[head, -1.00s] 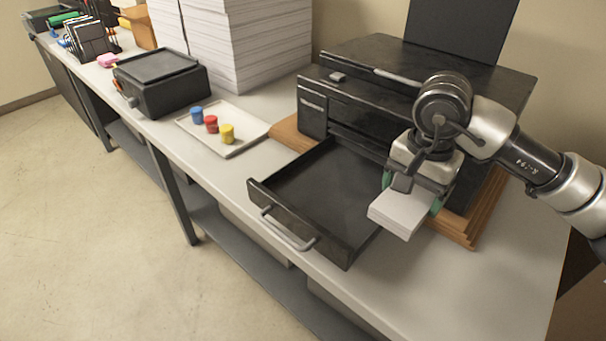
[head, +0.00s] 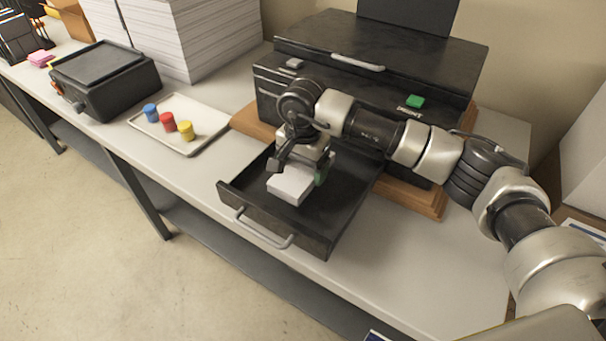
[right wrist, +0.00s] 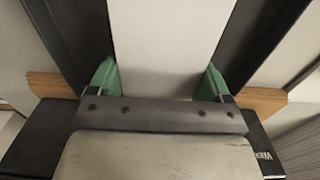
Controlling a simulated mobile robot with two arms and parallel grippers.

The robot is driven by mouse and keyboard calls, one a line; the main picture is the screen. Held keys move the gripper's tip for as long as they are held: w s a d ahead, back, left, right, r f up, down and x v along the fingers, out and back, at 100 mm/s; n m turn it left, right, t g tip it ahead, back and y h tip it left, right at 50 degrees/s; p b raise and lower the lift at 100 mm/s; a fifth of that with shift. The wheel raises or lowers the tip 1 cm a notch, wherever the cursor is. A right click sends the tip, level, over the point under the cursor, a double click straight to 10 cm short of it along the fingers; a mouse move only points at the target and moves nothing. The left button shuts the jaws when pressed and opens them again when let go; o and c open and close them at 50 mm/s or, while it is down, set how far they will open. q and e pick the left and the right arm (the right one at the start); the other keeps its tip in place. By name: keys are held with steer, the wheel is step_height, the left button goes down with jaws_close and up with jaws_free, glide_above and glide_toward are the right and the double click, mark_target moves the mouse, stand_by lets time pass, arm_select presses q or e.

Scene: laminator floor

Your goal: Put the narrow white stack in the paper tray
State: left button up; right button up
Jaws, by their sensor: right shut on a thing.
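The narrow white stack (head: 291,184) is held by my right gripper (head: 306,172) over the open paper tray (head: 345,205), a black drawer pulled out from the black machine. In the right wrist view the stack (right wrist: 165,45) lies between the green fingers of the right gripper (right wrist: 163,82), with dark tray walls to both sides. From these views I cannot tell whether the stack touches the tray floor. My left gripper is not in view.
The black machine (head: 380,60) stands on a wooden board behind the tray. A white dish (head: 190,141) with blue, red and yellow small pots lies to the left. Tall paper stacks (head: 190,35) and a black device (head: 105,80) stand farther left. The table right of the tray is clear.

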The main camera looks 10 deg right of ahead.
mark_target(303, 178)
step_height(303, 178, down, 3)
steer(key=shift+f+p, duration=0.2)
steer(key=shift+p, duration=0.5)
steer(key=shift+f, duration=0.2)
steer(key=shift+f+b, duration=0.2)
steer(key=shift+b, duration=0.15)
steer(key=o, duration=1)
steer(key=shift+r, duration=0.35)
step_height(303, 178, up, 11)
steer(key=b, duration=0.3)
steer(key=shift+f, duration=0.15)
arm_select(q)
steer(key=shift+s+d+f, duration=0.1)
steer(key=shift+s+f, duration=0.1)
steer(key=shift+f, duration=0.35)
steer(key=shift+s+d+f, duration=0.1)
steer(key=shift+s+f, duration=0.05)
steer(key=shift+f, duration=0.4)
arm_select(e)
steer(key=shift+r, duration=0.5)
